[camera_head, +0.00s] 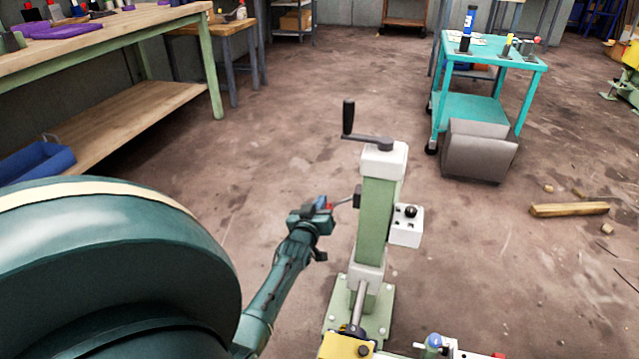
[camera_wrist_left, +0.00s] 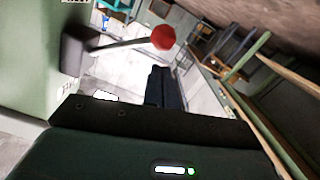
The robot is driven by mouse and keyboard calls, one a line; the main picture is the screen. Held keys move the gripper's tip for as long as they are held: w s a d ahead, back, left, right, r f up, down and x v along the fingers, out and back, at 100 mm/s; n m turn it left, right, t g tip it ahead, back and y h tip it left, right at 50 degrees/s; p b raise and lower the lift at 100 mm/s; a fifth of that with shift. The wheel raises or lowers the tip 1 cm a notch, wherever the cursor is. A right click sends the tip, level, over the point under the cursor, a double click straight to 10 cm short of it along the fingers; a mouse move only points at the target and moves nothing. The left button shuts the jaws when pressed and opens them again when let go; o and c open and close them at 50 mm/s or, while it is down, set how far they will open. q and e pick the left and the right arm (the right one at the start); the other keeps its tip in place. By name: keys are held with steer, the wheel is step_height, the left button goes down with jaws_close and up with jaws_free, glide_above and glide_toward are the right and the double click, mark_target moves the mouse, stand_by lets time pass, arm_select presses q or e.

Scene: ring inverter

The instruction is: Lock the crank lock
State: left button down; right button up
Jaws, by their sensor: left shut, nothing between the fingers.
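The crank (camera_head: 368,137) sits on top of a green column (camera_head: 375,220), its black handle upright at the left end of the arm. The crank lock is a lever with a red knob (camera_wrist_left: 163,38) on a thin rod from a dark block (camera_wrist_left: 74,50) on the column's side. In the head view the rod (camera_head: 343,201) reaches left from the column toward my left gripper (camera_head: 325,207). The left gripper is shut and empty, its dark fingers (camera_wrist_left: 160,87) close to the knob in the wrist view. Contact cannot be told. My right gripper is out of view.
A white box with a black knob (camera_head: 407,226) is on the column's right side. A turquoise cart (camera_head: 490,55) stands back right with a grey bin (camera_head: 478,152) before it. A workbench (camera_head: 110,42) is at the left. Floor around the column is mostly clear.

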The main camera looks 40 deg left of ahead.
arm_select(q)
steer(key=shift+w+d+f+n, duration=0.15)
steer(key=shift+d+f+n, duration=0.05)
steer(key=shift+f+n, duration=0.7)
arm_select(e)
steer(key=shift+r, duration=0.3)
arm_select(q)
steer(key=shift+r, duration=0.1)
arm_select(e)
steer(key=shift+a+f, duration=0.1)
